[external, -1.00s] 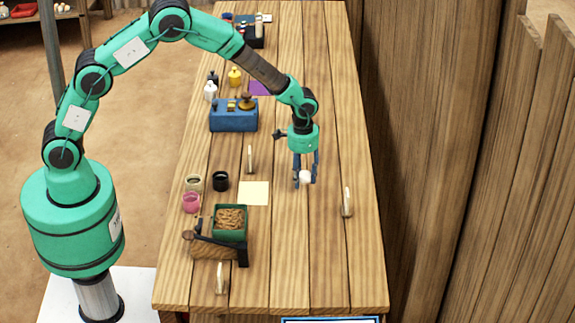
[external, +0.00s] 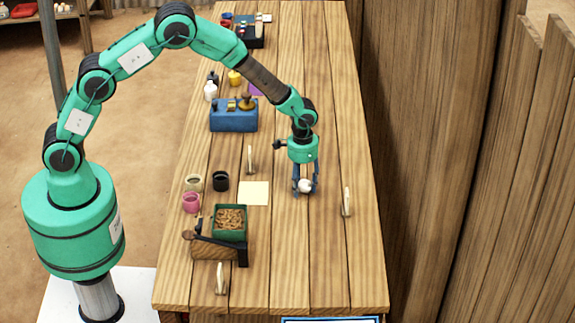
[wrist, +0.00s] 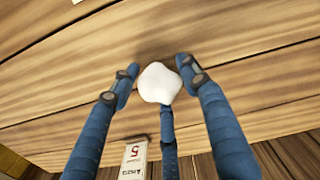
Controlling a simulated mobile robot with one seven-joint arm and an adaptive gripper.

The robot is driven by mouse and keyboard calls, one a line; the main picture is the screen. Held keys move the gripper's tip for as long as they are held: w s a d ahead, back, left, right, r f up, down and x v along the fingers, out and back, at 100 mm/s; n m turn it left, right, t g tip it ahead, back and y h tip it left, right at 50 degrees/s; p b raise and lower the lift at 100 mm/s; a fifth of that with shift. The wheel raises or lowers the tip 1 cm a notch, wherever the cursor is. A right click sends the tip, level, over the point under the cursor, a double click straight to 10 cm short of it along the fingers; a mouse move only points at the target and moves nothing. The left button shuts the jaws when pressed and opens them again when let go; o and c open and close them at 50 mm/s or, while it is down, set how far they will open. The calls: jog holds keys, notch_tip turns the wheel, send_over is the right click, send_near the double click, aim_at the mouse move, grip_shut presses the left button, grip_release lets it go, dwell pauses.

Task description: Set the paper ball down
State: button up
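The paper ball (external: 305,186) is a small white lump on the wooden table (external: 290,250), right of the cream paper square. In the wrist view the paper ball (wrist: 160,83) appears to lie on the planks. My gripper (external: 305,190) points down with its blue fingers spread around it. In the wrist view two fingertips of my gripper (wrist: 157,80) stand apart from the ball at left and right. A third finger reaches its near edge; I cannot tell whether it touches.
The cream square (external: 254,193) lies left of my gripper. Upright tags stand at right (external: 347,201) and left (external: 250,159). Jars (external: 220,181), a green box of brown pieces (external: 230,222) and a blue box (external: 233,115) line the left side. Bare planks lie in front.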

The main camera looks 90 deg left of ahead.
jog(key=shift+o, duration=0.7)
jog(key=shift+r, duration=0.1)
notch_tip(320, 180, up, 12)
jog(key=p, duration=0.2)
jog(key=shift+p, duration=0.35)
jog(key=shift+a+r, duration=0.1)
jog(key=shift+r, duration=0.05)
dwell(0.3)
notch_tip(320, 180, up, 15)
jog(key=m+t, duration=0.1)
send_over(302, 181)
jog(key=s+d, duration=0.5)
jog(key=s, duration=0.2)
jog(key=s+d+r+m+t, duration=0.15)
jog(key=s+d+r, duration=0.35)
jog(key=s+r, duration=0.6)
jog(key=s+d+r+m+t, duration=0.1)
jog(key=s+d+r, duration=0.1)
jog(key=s, duration=1.1)
jog(key=s+d+r+m+t, duration=0.1)
jog(key=s+d+r+t, duration=0.1)
jog(key=s, duration=1.2)
jog(key=shift+d+r, duration=0.7)
jog(key=shift+d, duration=0.3)
